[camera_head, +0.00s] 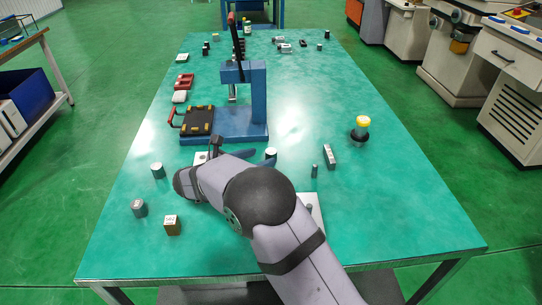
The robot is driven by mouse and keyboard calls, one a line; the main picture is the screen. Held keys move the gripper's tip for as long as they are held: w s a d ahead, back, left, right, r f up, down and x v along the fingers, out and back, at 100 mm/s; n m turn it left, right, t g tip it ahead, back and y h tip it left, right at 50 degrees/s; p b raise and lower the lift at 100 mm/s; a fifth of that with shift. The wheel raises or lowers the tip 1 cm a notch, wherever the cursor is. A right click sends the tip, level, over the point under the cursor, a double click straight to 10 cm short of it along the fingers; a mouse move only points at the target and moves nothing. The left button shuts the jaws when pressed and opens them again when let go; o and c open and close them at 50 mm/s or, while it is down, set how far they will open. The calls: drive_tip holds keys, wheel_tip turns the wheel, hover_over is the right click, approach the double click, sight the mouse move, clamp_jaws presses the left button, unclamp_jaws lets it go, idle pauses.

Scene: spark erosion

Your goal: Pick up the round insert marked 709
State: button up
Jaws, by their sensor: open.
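The marking 709 cannot be read on any piece in the head view. Several small grey pieces could be round inserts: one at the left (158,171), one nearer the front left (139,208), one right of the press base (271,154), and a slim one farther right (314,171). My gripper (230,152) is partly hidden behind my own arm, low over the table in front of the press. It appears open, and I see nothing held in it.
A brass-coloured block (172,225), a grey bar (330,156) and a yellow-topped canister (361,128) stand around. The right front of the green table (410,225) is clear.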

drive_tip(key=shift+x, duration=2.4)
drive_tip(key=shift+s+f, duration=0.2)
drive_tip(key=shift+c, duration=0.6)
drive_tip(key=shift+r, duration=0.1)
clamp_jaws()
drive_tip(key=shift+r, duration=0.1)
wheel_tip(320, 180, up, 10)
drive_tip(key=shift+p, duration=0.35)
